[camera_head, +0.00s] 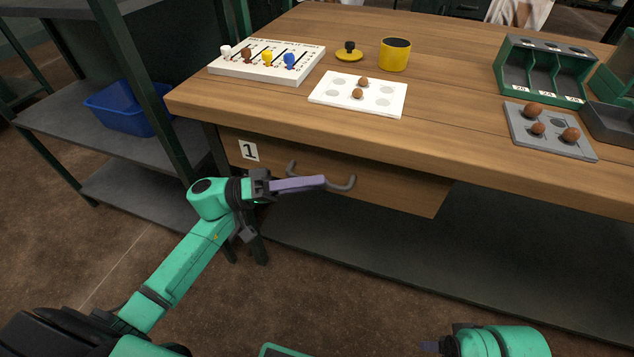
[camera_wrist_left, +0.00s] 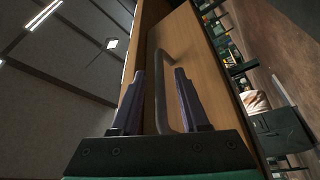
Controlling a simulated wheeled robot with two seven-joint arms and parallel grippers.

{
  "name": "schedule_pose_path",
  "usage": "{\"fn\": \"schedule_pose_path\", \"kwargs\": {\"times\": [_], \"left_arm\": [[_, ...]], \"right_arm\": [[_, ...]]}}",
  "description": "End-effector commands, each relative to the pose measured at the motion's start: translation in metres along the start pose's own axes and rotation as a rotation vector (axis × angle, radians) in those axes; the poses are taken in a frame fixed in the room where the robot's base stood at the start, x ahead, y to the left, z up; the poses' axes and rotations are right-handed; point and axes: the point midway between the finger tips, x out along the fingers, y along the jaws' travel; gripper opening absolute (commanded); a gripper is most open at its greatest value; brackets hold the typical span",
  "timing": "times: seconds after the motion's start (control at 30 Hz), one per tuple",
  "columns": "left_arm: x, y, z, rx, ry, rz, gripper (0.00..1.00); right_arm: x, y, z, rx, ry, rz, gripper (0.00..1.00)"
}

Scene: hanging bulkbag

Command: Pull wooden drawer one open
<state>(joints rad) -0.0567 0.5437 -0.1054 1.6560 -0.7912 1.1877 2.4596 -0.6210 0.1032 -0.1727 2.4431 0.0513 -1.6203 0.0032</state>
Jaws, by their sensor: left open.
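Wooden drawer one (camera_head: 400,193) is under the front edge of the workbench, with a white label "1" (camera_head: 249,151) on its front. The drawer looks shut. Its grey, bowed handle (camera_head: 346,185) sticks out from the front, its middle partly hidden by my left gripper (camera_head: 324,182). In the left wrist view the handle (camera_wrist_left: 159,85) shows between the two spread fingers of my left gripper (camera_wrist_left: 160,85), with gaps beside it; contact is not evident. My right gripper (camera_head: 432,347) shows only in part at the bottom of the head view, away from the drawer.
On the wooden tabletop (camera_head: 450,105) are a peg board (camera_head: 250,72), a white tray (camera_head: 330,98) with brown balls, a yellow cup (camera_head: 394,58), a green rack (camera_head: 508,68) and a grey tray (camera_head: 540,140). A shelf with a blue bin (camera_head: 115,110) stands left. Floor before the drawer is free.

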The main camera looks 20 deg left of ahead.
Motion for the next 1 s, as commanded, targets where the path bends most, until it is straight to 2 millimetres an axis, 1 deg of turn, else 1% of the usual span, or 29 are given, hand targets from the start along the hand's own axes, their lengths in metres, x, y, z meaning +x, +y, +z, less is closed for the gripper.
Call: {"fn": "schedule_pose_path", "kwargs": {"times": [0.03,0.1,0.33,0.37,0.4,0.43,0.47,1.0], "left_arm": [[0.0054,0.0004,0.0,0.001,0.0,0.003,0.45],[0.0095,0.0002,0.0001,0.001,0.0,0.001,0.45],[0.0104,0.0002,-0.0001,0.0,0.0,0.0,0.45],[0.0104,0.0002,0.0,0.0,0.0,0.0,0.33],[0.0103,0.0001,0.0,0.0,0.0,0.0,0.18],[0.0102,0.0001,0.0,0.0,0.0,0.0,0.07],[0.0102,0.0001,0.0,0.0,0.0,0.0,0.0],[0.0098,-0.0001,0.0001,0.0,0.0,-0.001,0.0]], "right_arm": [[0.002,-0.0007,-0.0007,-0.002,0.005,-0.002,0.56],[0.0027,-0.0014,-0.0017,-0.003,0.011,-0.004,0.56],[0.0028,-0.0017,-0.0023,-0.003,0.014,-0.005,0.56],[0.0029,-0.0017,-0.0023,-0.003,0.014,-0.005,0.56],[0.0029,-0.0017,-0.0023,-0.003,0.014,-0.005,0.56],[0.0029,-0.0017,-0.0024,-0.003,0.014,-0.005,0.56],[0.0029,-0.0017,-0.0024,-0.003,0.014,-0.005,0.56],[0.0027,-0.0018,-0.0027,-0.004,0.015,-0.005,0.56]]}}
